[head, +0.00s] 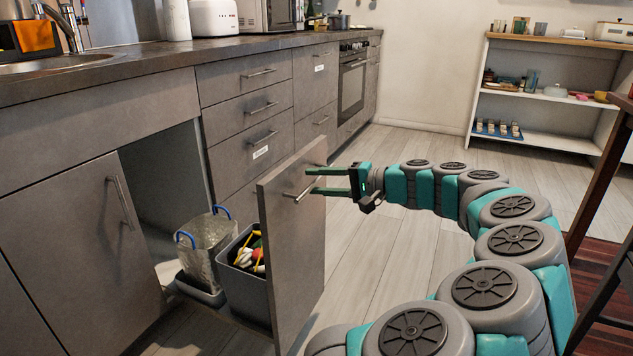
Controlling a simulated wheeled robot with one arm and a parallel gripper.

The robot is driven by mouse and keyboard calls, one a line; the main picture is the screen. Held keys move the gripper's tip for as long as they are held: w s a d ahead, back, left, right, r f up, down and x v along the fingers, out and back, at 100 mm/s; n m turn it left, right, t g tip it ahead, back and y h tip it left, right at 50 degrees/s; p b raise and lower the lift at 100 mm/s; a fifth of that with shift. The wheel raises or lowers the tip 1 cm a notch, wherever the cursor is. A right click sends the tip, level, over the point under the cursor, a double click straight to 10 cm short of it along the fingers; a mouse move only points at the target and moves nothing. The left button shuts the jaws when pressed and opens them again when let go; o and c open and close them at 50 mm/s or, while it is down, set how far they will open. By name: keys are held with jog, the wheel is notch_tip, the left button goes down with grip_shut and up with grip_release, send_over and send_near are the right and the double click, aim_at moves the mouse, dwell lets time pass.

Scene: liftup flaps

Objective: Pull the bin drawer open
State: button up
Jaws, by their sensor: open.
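The bin drawer's grey front panel (293,250) stands well out from the cabinet row, with the dark opening (165,190) behind it. Behind the panel are a dark bin (248,290) holding yellow, red and white items, and a clear bag-like bin with blue handles (208,245). A metal bar handle (304,190) sits near the top of the panel's outer face. My gripper (330,181) reaches in from the right. Its two green fingers are apart and lie around or beside the handle; I cannot tell whether they touch it.
A closed cabinet door (75,240) with a vertical handle is at left. Closed drawers (250,120) and an oven (350,90) line the counter behind. The wooden floor (375,250) is clear between the panel and my arm. Dark wooden furniture (605,170) stands at right.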

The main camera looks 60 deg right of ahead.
jog(key=v, duration=0.7)
jog(key=shift+p, duration=0.3)
